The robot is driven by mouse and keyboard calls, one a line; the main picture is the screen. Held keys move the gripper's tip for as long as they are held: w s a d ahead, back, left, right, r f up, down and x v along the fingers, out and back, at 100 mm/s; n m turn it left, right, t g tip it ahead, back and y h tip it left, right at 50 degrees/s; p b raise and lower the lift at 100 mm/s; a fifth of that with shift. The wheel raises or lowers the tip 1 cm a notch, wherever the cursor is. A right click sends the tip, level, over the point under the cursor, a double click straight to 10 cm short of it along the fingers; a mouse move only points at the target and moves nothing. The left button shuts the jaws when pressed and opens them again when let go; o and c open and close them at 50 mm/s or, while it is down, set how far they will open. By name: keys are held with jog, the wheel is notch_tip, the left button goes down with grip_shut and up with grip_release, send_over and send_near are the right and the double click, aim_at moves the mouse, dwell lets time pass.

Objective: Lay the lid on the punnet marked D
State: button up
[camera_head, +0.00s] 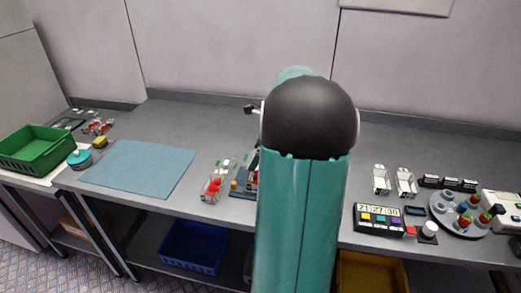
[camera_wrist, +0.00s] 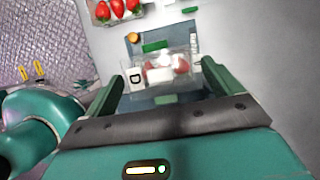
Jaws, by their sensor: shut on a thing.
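In the wrist view, the punnet marked D (camera_wrist: 136,77) is a clear box with red berries and a white label with a black D. It sits on a dark blue-grey mat. My gripper (camera_wrist: 163,74) is above it, its two green fingers set wide apart at its left and right. A clear lid (camera_wrist: 166,90) appears to span between the fingers, over the punnet. Its edges blur with the punnet, so I cannot tell whether they touch. In the head view, my arm hides the gripper, the lid and most of this spot.
Another punnet of strawberries (camera_head: 211,190) stands left of my arm. Farther left are a blue mat (camera_head: 140,168) and a green crate (camera_head: 38,150). On the right are a display box (camera_head: 380,218), clear holders (camera_head: 381,180) and a round tray (camera_head: 459,214). The blue mat is bare.

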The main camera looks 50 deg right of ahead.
jog(key=shift+s+f, duration=0.25)
jog(key=shift+f, duration=0.2)
jog(key=shift+x, duration=0.8)
jog(key=shift+s+d+f, duration=0.1)
jog(key=shift+s+f, duration=0.15)
jog(key=shift+f, duration=0.75)
jog(key=shift+f, duration=0.3)
jog(key=o, duration=0.7)
jog(key=shift+c, duration=0.2)
jog(key=shift+r, duration=3.5)
